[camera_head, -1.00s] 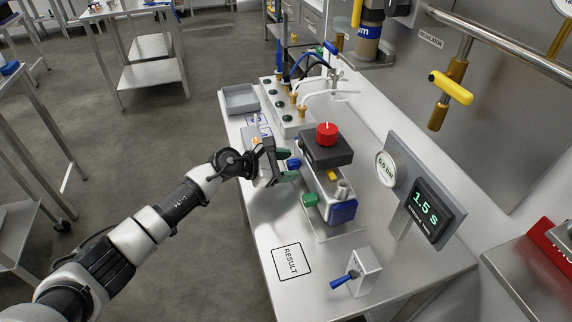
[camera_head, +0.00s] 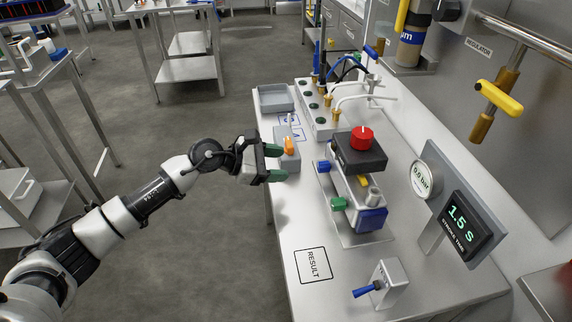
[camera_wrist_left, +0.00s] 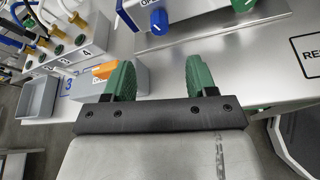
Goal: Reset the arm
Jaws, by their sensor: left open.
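My left gripper (camera_head: 274,163) is open, with green fingertips, at the left edge of the steel bench (camera_head: 295,222). In the left wrist view its two green fingers (camera_wrist_left: 160,80) stand apart with nothing between them. A grey box with an orange part (camera_head: 289,146) sits just beyond the fingers on the bench; in the left wrist view the orange part (camera_wrist_left: 105,70) shows beside the left finger. I cannot tell whether the gripper touches the box. My right gripper is not in view.
A device with a red knob (camera_head: 362,138) stands mid-bench, right of the gripper. A gauge and a "1.5 S" display (camera_head: 461,225), a blue-lever switch box (camera_head: 388,284), a "RESULT" square (camera_head: 313,265) and a grey tray (camera_head: 275,98) are also there. Open floor lies left of the bench.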

